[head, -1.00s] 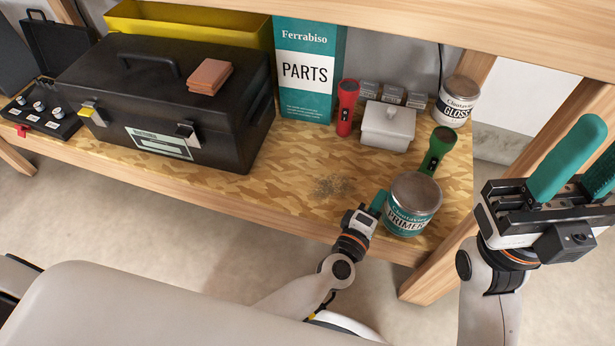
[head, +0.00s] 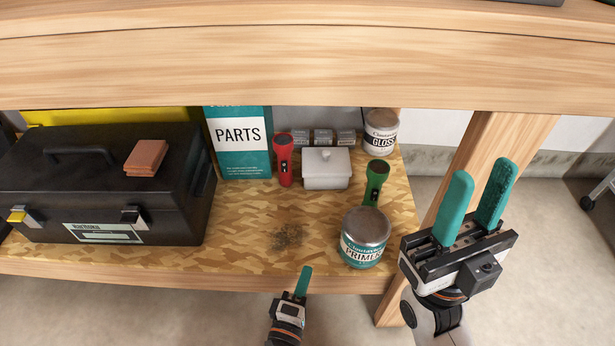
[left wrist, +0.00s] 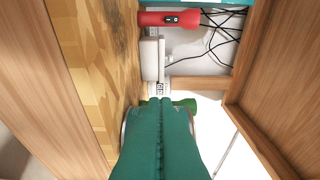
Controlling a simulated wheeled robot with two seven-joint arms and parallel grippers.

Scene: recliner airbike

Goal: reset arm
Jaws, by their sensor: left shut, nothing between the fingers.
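My left gripper (head: 304,282) is shut and empty. In the head view it shows at the shelf's front edge, left of and nearer than the primer can (head: 365,238). In the left wrist view its teal fingers (left wrist: 160,135) are pressed together and hide most of what lies behind them. My right gripper (head: 476,205) is raised at the right, in front of the wooden leg, with its two teal fingers apart and nothing between them. The primer can stands upright on the shelf, clear of both grippers in the head view.
The wooden shelf (head: 230,245) holds a black toolbox (head: 100,190) with brown blocks (head: 146,157), a parts box (head: 240,145), a red flashlight (head: 284,160), a white lidded box (head: 325,168), a green flashlight (head: 375,182) and a gloss can (head: 381,132). A thick tabletop (head: 300,65) overhangs it.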

